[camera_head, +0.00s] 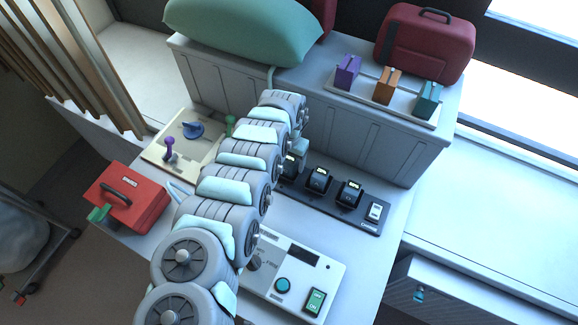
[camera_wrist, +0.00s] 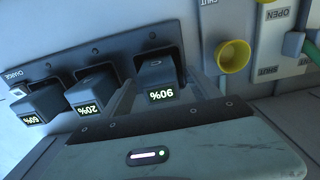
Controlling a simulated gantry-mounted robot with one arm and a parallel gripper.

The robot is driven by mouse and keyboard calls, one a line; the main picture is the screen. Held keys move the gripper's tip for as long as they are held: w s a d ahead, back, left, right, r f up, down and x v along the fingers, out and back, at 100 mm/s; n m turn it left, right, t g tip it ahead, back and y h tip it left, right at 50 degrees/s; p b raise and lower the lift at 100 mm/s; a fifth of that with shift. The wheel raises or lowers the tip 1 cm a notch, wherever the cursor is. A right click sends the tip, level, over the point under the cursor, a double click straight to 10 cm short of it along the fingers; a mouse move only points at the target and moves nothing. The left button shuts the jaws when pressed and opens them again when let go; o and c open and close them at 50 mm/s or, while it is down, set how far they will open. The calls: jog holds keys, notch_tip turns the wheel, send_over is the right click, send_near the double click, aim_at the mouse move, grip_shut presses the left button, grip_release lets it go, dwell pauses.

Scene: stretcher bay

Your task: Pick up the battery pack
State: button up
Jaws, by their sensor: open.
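Several dark battery packs sit in a black charger strip (camera_wrist: 112,52), each with a lit charge display. In the wrist view, the nearest battery pack (camera_wrist: 158,72) shows what looks like 90%, upside down. A middle battery pack (camera_wrist: 88,88) reads about 20%, and another battery pack (camera_wrist: 40,102) is at the left. My gripper (camera_wrist: 165,86) is open, with its fingers on either side of the 90% pack. I cannot tell whether they touch it. In the head view, two battery packs (camera_head: 318,180) (camera_head: 348,194) show clearly; the pack by my gripper (camera_head: 298,150) is mostly hidden.
A yellow round port (camera_wrist: 234,56) stands right of the packs. A control panel (camera_head: 290,278) lies in front, a red case (camera_head: 145,203) at left. A beige panel (camera_head: 187,143) with knobs is behind the case. Colored blocks (camera_head: 387,86) sit on a ledge behind.

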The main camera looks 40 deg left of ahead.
jog(key=shift+c, duration=0.4)
grip_shut()
dwell(0.4)
